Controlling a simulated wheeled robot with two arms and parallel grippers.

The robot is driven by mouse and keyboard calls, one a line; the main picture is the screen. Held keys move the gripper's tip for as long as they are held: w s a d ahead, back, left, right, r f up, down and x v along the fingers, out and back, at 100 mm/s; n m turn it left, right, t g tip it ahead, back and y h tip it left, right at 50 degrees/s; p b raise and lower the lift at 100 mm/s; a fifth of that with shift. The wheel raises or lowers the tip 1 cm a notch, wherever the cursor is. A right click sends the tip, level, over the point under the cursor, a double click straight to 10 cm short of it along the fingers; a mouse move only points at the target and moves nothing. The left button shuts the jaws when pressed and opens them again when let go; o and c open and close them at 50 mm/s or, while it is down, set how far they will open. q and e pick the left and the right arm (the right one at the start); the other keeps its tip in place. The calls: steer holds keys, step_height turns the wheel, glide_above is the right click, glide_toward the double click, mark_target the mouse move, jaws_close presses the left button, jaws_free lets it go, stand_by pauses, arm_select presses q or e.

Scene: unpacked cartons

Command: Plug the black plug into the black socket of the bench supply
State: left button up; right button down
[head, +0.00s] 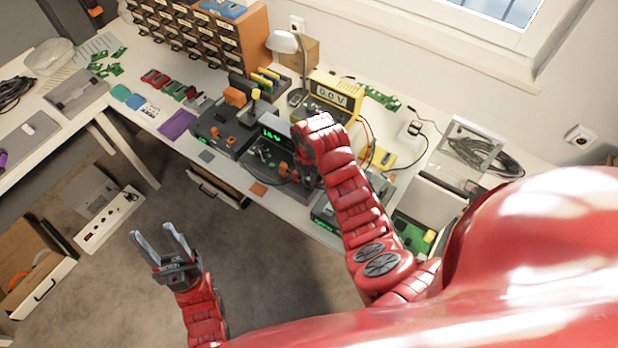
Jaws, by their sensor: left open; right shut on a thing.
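The bench supply (266,152) appears to be the dark box with a green lit display, on the bench left of my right wrist. Its small sockets are too small to tell apart by colour. My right gripper (304,174) is by the right side of this box, mostly hidden by my red wrist. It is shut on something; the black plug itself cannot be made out. Whether it touches a socket cannot be told. My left gripper (160,242) is open and empty, above the floor in front of the bench.
A yellow meter (335,93) and a lamp (284,42) stand behind. A soldering station (222,128) is to the left. Cables run over the bench right of my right wrist.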

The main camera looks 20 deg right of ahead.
steer(key=c, duration=0.7)
jaws_free()
